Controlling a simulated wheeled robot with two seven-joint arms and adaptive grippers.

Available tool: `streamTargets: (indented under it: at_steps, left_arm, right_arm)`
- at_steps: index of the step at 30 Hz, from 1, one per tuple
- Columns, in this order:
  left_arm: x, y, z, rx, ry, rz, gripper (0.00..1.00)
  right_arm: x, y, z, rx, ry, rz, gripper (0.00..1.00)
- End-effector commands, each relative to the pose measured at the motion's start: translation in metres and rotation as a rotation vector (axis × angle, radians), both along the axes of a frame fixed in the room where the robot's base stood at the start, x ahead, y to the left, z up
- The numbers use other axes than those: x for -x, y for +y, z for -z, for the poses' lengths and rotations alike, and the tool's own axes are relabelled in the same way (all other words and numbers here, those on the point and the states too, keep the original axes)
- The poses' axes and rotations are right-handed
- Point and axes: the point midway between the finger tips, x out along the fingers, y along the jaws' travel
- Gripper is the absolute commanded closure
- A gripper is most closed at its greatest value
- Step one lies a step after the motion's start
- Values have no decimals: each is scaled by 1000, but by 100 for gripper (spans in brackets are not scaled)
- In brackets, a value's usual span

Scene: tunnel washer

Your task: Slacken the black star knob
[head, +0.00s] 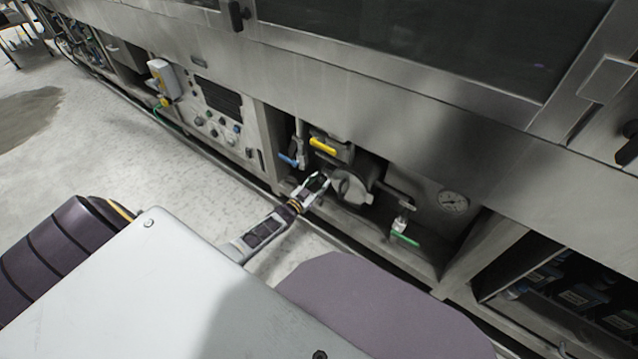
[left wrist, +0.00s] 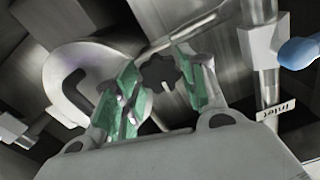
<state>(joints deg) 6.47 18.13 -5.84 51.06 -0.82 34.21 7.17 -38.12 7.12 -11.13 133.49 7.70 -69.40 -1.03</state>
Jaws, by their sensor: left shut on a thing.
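The black star knob (left wrist: 160,72) shows in the left wrist view, dark and lobed, between the green-padded fingers of my left gripper (left wrist: 158,90). The fingers are closed onto its sides. In the head view my left gripper (head: 322,182) reaches into the recess at the left of a round grey metal housing (head: 350,186). The knob is too small and hidden by the fingers to make out there. A curved light metal piece (left wrist: 62,75) is to the left of the knob in the wrist view. My right gripper does not show.
A yellow handle (head: 323,146) is above the gripper, and a blue handle (head: 288,160) to its left. A green-handled valve (head: 405,240) and a gauge (head: 453,202) are to the right. An inlet label (left wrist: 276,110) is right of the knob. The floor at left is clear.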

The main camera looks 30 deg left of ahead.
Motion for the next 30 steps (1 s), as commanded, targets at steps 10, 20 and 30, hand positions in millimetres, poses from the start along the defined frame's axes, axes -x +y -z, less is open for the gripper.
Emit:
streamTargets:
  at_steps: [10,20,30]
  left_arm:
    - [0,1,1,4,2,-1,57]
    - [0,0,0,2,1,0,37]
    - [3,0,0,2,0,0,37]
  right_arm:
    - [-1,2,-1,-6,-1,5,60]
    - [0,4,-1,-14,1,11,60]
    - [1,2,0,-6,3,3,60]
